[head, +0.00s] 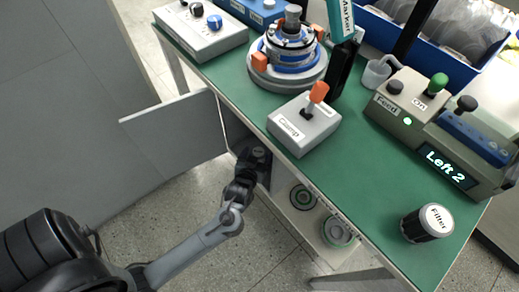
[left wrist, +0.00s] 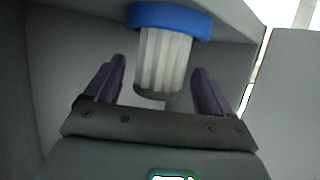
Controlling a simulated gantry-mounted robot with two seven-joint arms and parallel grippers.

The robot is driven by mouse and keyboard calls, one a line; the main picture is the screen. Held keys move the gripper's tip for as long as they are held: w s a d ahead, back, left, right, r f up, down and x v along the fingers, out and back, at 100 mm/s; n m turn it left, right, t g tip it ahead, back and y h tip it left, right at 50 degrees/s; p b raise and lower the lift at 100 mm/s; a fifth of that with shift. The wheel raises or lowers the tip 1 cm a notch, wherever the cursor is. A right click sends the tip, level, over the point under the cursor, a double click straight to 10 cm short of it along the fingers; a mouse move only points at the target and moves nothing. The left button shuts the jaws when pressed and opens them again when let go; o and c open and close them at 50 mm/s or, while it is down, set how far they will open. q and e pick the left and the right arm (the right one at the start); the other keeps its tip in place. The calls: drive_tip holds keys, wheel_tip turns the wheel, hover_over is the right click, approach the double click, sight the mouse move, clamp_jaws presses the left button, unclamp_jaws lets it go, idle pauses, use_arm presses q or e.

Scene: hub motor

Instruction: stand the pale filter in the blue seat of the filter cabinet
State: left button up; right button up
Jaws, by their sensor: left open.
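The pale pleated filter (left wrist: 165,62) shows in the left wrist view, with its upper end in the picture meeting the blue ring-shaped seat (left wrist: 170,18) and a dark cap at its other end. My left gripper (left wrist: 158,68) is open, with one purple finger on each side of the filter and a visible gap to each. In the head view my left gripper (head: 255,157) reaches into the open filter cabinet (head: 232,128) under the table edge; the filter and seat are hidden there. I cannot tell how deep the filter sits. My right gripper is not in view.
The cabinet's door (head: 172,130) stands open to the left. A dark can labelled Filter (head: 427,223) stands on the green table (head: 375,165). A Clamp lever box (head: 304,124) sits near the table edge above the arm. Round parts lie on the lower shelf (head: 318,217).

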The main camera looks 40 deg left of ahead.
use_arm(q)
drive_tip(key=p+v, duration=0.3)
drive_tip(key=v, duration=0.6)
